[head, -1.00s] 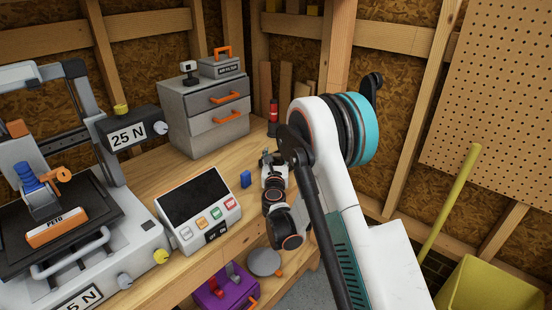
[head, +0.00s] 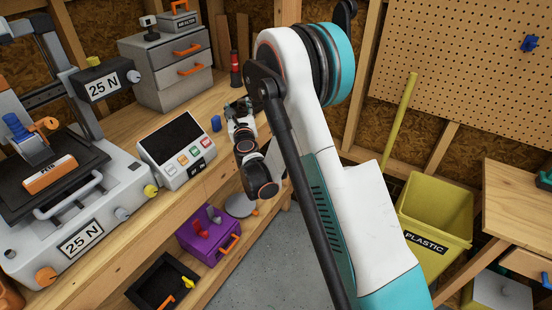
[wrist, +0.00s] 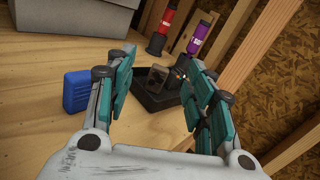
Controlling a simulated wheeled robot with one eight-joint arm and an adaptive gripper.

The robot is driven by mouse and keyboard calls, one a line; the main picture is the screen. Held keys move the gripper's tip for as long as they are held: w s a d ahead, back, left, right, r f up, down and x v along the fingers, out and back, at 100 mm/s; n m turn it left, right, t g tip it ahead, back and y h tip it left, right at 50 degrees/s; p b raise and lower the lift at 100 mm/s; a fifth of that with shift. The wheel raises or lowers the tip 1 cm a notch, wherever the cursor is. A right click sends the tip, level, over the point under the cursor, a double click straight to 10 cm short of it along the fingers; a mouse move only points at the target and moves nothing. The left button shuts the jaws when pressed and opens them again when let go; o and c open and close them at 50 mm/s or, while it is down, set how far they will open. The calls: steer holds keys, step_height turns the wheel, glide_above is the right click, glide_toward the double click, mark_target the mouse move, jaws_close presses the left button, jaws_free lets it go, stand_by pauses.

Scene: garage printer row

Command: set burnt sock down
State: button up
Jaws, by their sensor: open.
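My gripper (wrist: 160,72) is open above the workbench, its teal-padded fingers apart to either side of a small black tray (wrist: 150,104). A dark grey-brown block-like piece (wrist: 166,84) sits in the tray between the fingers; it may be the burnt sock, but I cannot tell for sure. No finger visibly touches it. In the head view my gripper (head: 239,108) is small, at the far right end of the bench, and the tray is hard to make out there.
A blue block (wrist: 77,90) stands left of the fingers. Red (wrist: 160,32) and purple (wrist: 198,38) canisters stand behind the tray. A control panel (head: 176,150), printer (head: 75,205) and grey drawers (head: 168,75) are to the left. A yellow plastic bin (head: 435,215) stands right.

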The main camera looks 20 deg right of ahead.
steer(key=s+a+r+n+y, duration=0.3)
steer(key=r+n, duration=0.3)
steer(key=r, duration=0.1)
steer(key=s+a+r+n+y, duration=0.2)
steer(key=s+a+r+n, duration=0.1)
steer(key=r+n, duration=0.4)
steer(key=s+a+r+n+g+y, duration=0.2)
steer(key=s+r+n+g, duration=0.15)
steer(key=s+n, duration=0.55)
steer(key=s+d+f+n+g+h, duration=0.1)
steer(key=s+d+f+n+g, duration=0.1)
steer(key=s, duration=0.8)
steer(key=s+d+f+n+g+h, duration=0.1)
steer(key=s+d+f+n+g, duration=0.2)
steer(key=s+n, duration=0.4)
steer(key=s+d+f+n+g+h, duration=0.1)
steer(key=s+f+n, duration=0.3)
steer(key=s, duration=1.1)
steer(key=shift+s+d+f+n+g+h, duration=0.2)
steer(key=shift+d+n+g+h, duration=0.2)
steer(key=shift+d+n+g, duration=0.3)
